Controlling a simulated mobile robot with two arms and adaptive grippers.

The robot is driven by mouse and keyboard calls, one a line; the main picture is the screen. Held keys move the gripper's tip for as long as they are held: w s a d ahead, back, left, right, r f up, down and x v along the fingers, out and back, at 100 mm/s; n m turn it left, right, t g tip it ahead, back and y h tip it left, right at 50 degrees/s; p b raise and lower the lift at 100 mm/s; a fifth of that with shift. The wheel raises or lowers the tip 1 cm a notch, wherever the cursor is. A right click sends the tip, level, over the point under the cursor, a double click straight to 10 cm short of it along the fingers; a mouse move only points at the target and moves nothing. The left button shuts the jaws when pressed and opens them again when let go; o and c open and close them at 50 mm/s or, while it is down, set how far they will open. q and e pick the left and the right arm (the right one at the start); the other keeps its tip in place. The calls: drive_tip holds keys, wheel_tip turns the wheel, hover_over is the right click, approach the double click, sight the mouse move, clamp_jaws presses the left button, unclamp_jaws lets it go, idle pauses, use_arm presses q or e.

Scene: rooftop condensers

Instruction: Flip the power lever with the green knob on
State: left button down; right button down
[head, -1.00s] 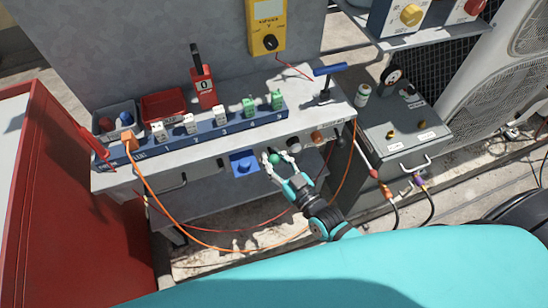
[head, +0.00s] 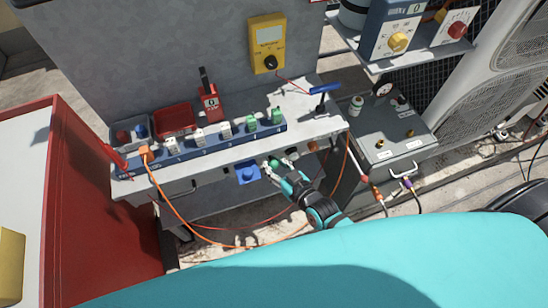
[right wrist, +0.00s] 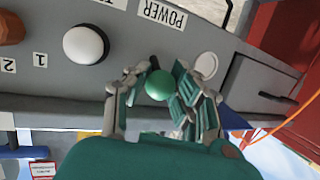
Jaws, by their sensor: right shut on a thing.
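The power lever's green knob (head: 273,162) is on the front face of the grey bench, right of a blue block. It also shows in the right wrist view as a round green ball (right wrist: 158,85) on a short dark stem, beside an upside-down "POWER" label (right wrist: 163,14). My right gripper (head: 277,165) is at the knob, with its fingers shut on either side of it. The wrist view shows the gripper (right wrist: 155,93) with the ball between its fingertips. The lever's base is partly hidden by the fingers. My left gripper is not in view.
A white round button (right wrist: 85,43) and an orange-brown knob (right wrist: 11,27) sit along the same panel. The blue block (head: 247,173) is close left of the gripper. An orange cable (head: 190,228) hangs below the bench front. A grey box (head: 395,140) stands to the right.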

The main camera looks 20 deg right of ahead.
idle(0.3)
drive_tip(key=c, duration=1)
unclamp_jaws()
drive_tip(key=v, duration=1.2)
